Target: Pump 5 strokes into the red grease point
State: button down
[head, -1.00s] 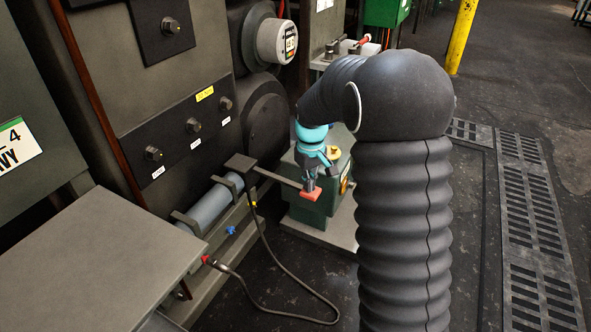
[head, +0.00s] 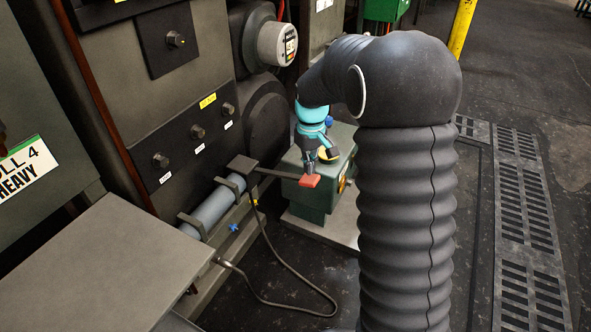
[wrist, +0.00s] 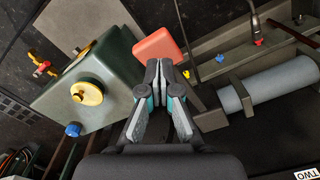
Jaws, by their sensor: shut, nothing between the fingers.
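My gripper (head: 312,164) is shut and empty, pointing down just above the red pad (head: 309,181) at the end of the pump lever (head: 279,173). In the wrist view, the fingertips (wrist: 166,66) lie close to the red pad (wrist: 158,45); I cannot tell if they touch. The grey pump cylinder (head: 213,206) lies along the machine's side. The red grease point (wrist: 260,42) shows in the wrist view with the hose end on it; in the head view the grey shelf hides it. A blue point (head: 234,227) and a yellow point (wrist: 187,74) are nearby.
A green box (head: 313,199) with a yellow cap (wrist: 87,91) and a blue knob (wrist: 73,130) stands beside the lever. A grey shelf (head: 120,255) juts out at the front left. Floor at right is open.

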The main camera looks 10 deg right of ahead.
aim_at(308, 187)
notch_tip(308, 187, down, 8)
jog(key=b, duration=0.4)
jog(key=shift+f+b, duration=0.25)
jog(key=shift+b, duration=0.15)
dwell(0.9)
jog(key=shift+r+p, duration=3.2)
jog(key=shift+r, duration=1.1)
